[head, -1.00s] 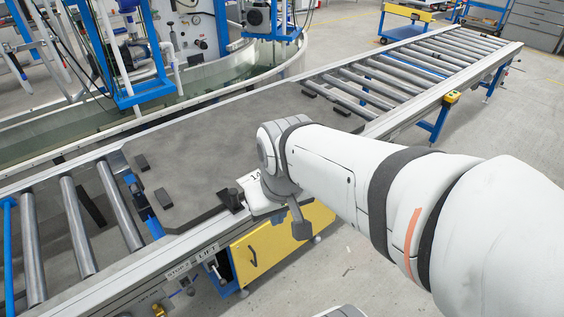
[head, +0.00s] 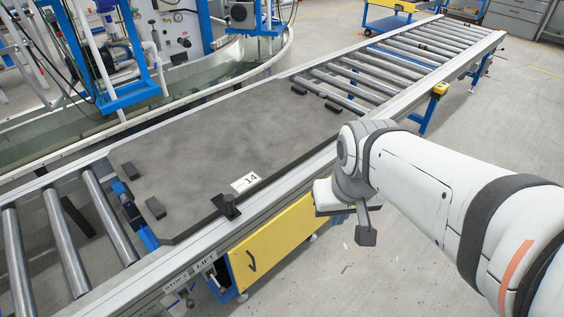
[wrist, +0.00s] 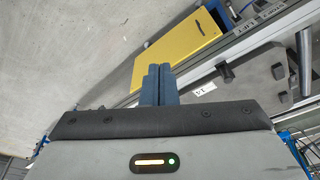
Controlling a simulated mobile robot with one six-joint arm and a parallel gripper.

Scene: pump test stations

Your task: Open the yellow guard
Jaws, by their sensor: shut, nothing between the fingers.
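The yellow guard (head: 288,243) is a flat panel on the near side of the conveyor, below its rail, with a small dark handle (head: 251,262) near its left end. It looks closed. In the wrist view the guard (wrist: 180,55) lies beyond the fingers, with its dark handle (wrist: 211,20) at the far end. My gripper (wrist: 157,70) has its two blue-grey fingers together and empty, and they overlap the near end of the guard in that picture. I cannot tell the gap between them.
A dark grey plate (head: 235,140) with black blocks and a "14" label (head: 245,182) lies on the conveyor. Rollers (head: 400,75) run on both sides of it. The conveyor's rail (head: 150,270) edges the guard above. The floor (head: 400,270) in front is mostly clear.

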